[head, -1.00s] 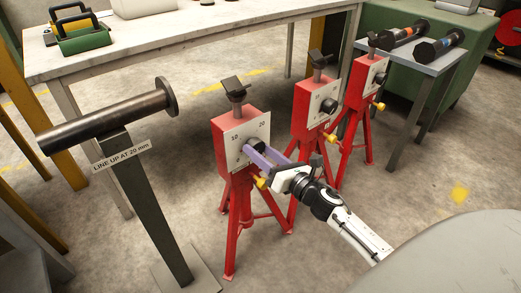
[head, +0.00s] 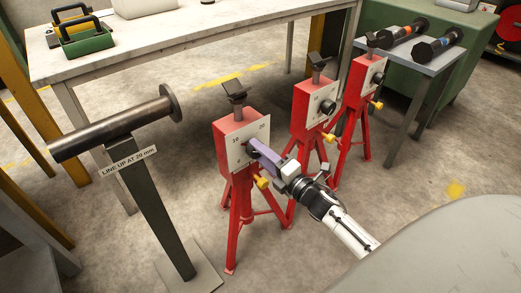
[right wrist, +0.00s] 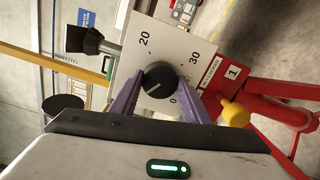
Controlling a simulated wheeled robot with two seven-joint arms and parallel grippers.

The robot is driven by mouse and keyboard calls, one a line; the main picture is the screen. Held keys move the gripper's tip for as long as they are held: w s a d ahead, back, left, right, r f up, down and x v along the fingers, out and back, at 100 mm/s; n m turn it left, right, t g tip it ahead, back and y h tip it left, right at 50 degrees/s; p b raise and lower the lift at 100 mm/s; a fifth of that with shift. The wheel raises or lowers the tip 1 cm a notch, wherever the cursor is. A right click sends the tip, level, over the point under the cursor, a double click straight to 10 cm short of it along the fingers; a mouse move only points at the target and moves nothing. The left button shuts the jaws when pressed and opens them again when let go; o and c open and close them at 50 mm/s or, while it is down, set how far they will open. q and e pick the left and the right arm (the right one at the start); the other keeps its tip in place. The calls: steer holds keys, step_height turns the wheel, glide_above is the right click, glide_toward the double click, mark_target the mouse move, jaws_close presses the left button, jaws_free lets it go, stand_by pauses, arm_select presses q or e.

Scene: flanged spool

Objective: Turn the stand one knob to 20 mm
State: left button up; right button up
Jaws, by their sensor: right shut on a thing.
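Stand one is a red tripod stand (head: 232,190) with a white dial plate (head: 236,146). The head view shows 10 at the plate's left and 20 at its upper right. My right gripper (head: 256,151) reaches it from the lower right. In the right wrist view its purple fingers (right wrist: 160,100) are shut on the black knob (right wrist: 160,76), one on each side. My left gripper is not in view.
Two more red stands (head: 313,105) (head: 366,85) stand to the right. A dark flanged spool (head: 115,127) rests on a grey post (head: 160,215) at left, with a sign reading "LINE UP AT 20 mm" (head: 129,161). A yellow knob (head: 262,183) sits close below my gripper.

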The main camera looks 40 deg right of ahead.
arm_select(q)
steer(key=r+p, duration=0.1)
steer(key=p, duration=0.2)
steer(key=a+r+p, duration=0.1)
steer(key=p, duration=0.2)
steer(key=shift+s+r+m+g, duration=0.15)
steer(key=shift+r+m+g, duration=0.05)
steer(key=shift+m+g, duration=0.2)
arm_select(e)
steer(key=m, duration=2)
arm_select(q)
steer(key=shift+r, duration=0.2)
arm_select(e)
steer(key=shift+m, duration=0.3)
steer(key=o, duration=1)
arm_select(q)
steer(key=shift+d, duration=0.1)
arm_select(e)
steer(key=shift+o, duration=0.2)
steer(key=shift+s, duration=0.1)
arm_select(q)
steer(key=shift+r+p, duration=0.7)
steer(key=shift+p, duration=0.45)
arm_select(e)
steer(key=s, duration=1)
steer(key=shift+d, duration=0.4)
